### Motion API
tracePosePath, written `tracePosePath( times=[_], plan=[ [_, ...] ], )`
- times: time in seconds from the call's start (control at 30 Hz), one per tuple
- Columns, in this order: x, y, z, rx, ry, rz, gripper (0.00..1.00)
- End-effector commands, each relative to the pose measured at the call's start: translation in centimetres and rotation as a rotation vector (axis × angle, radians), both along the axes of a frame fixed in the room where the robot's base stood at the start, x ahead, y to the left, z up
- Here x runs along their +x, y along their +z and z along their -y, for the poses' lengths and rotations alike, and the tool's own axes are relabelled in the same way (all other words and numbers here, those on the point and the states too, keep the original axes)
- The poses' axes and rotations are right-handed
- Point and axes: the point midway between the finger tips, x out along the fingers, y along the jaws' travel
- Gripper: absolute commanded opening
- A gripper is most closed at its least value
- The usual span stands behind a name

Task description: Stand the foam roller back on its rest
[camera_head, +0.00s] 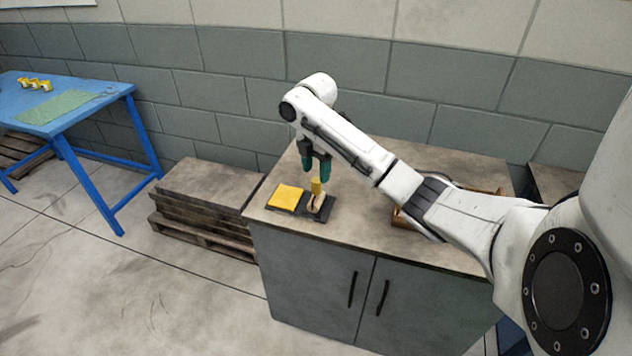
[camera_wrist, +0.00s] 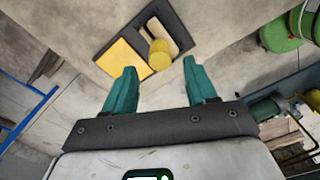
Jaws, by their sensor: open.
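The yellow foam roller (camera_head: 316,187) shows upright on the cabinet top at the dark tray. In the wrist view the roller (camera_wrist: 160,56) appears as a yellow cylinder over the tan part (camera_wrist: 163,33) of the tray (camera_wrist: 103,54); I cannot tell whether this tan part is its rest. A flat yellow pad (camera_wrist: 122,63) lies beside it on the same tray, also seen in the head view (camera_head: 285,196). My gripper (camera_head: 317,164), with teal fingers, is open and points down just above the roller.
A wooden tray (camera_head: 400,218) stands on the cabinet top (camera_head: 350,225), partly behind my arm. Stacked pallets (camera_head: 205,205) stand left of the cabinet. A blue table (camera_head: 95,88) with a green mat and small yellow items is farther left. Green round objects (camera_wrist: 281,38) show at right in the wrist view.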

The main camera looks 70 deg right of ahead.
Motion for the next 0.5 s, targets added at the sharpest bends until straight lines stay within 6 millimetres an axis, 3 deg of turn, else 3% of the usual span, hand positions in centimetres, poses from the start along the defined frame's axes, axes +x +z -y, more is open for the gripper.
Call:
tracePosePath(
  times=[0.1,0.23,0.5],
  plan=[
    [0.0,2.8,0.1,-0.003,0.001,0.002,0.56],
    [0.0,4.9,0.1,-0.003,-0.001,0.0,0.56],
    [0.0,6.3,0.0,0.0,0.0,-0.001,0.56]
  ],
)
